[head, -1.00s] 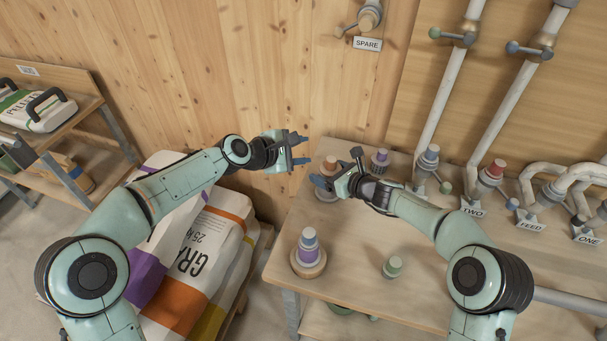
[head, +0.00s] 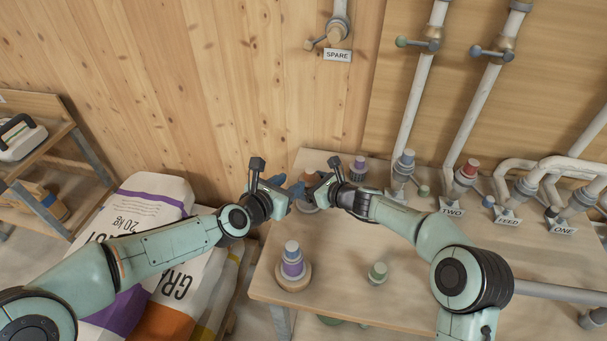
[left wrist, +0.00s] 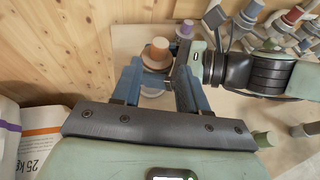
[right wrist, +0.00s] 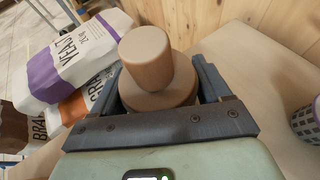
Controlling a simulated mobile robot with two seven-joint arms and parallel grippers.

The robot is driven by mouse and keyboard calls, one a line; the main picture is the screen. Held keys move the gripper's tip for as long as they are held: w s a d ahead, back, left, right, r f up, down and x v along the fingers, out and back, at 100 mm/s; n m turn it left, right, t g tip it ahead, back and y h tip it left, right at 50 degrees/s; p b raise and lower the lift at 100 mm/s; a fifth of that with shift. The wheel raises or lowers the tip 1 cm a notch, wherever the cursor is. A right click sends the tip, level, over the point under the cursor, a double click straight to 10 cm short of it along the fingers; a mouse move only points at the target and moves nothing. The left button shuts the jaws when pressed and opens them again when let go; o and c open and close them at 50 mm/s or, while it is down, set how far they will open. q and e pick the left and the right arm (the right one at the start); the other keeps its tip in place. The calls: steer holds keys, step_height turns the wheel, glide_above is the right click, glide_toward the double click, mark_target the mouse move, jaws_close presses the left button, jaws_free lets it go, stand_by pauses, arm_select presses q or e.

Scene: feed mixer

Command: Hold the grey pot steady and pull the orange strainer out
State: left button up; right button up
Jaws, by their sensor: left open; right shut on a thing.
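The orange strainer (left wrist: 155,50), a round knob on a wider flange, sits upright in the grey pot (left wrist: 152,92) at the table's back left. The strainer fills the middle of the right wrist view (right wrist: 147,62). My right gripper (head: 312,190) is shut around the piece from the right, its fingers on either side below the knob. It appears to grip the pot, but the contact is partly hidden. My left gripper (head: 288,190) is open and empty. It faces the pot from the left, its fingers short of the strainer.
A purple-banded stack on a round base (head: 292,268) and a green-topped piece (head: 377,273) stand nearer on the table (head: 335,275). A purple-topped cup (head: 358,168) is just behind my right gripper. Pipes line the back right; feed sacks (head: 150,205) lie left.

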mark_target(308, 172)
arm_select(q)
steer(key=x, duration=1)
steer(key=shift+s, duration=0.1)
steer(key=shift+r, duration=0.1)
jaws_close()
